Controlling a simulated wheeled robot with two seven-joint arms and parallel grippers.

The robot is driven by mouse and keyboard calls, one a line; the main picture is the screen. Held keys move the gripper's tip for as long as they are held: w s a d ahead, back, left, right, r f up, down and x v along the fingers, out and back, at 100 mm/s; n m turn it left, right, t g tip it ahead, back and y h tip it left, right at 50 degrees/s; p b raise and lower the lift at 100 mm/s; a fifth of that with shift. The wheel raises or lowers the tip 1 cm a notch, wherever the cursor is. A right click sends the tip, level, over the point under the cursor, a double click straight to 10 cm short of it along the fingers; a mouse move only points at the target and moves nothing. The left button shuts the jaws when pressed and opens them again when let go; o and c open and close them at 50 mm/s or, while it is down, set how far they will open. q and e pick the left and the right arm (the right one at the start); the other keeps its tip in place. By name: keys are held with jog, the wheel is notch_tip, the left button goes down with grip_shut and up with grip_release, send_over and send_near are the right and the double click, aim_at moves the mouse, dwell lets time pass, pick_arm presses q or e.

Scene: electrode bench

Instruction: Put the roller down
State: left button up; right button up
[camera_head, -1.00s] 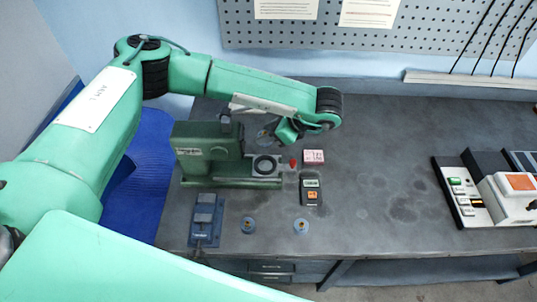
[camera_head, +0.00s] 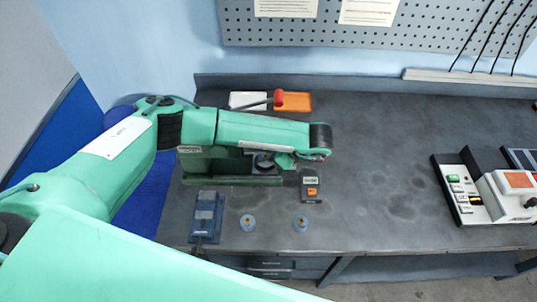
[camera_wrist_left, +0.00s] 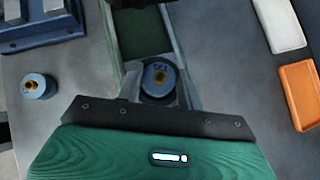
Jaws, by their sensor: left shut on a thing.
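My left gripper (camera_head: 284,161) is over the right end of the green machine (camera_head: 195,160). In the head view the gripper and arm hide the roller. My right gripper is not in view.
Two blue pucks (camera_head: 248,222) (camera_head: 300,223) and a blue two-pad unit (camera_head: 206,216) stand near the front edge. A small dark meter (camera_head: 311,187) is beside the machine.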

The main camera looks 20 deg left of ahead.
pick_arm(q)
jog(key=shift+f+b, duration=0.3)
jog(key=shift+b, duration=0.05)
jog(key=o, duration=1.1)
jog(key=shift+r, duration=0.1)
jog(key=shift+r+p, duration=0.45)
jog(key=shift+p, duration=0.1)
jog(key=w+b+v, duration=0.1)
jog(key=b+v, duration=0.1)
jog(key=v, duration=0.9)
jog(key=shift+s+d+r, duration=0.2)
jog(key=shift+s+d, duration=0.15)
jog(key=shift+s, duration=0.15)
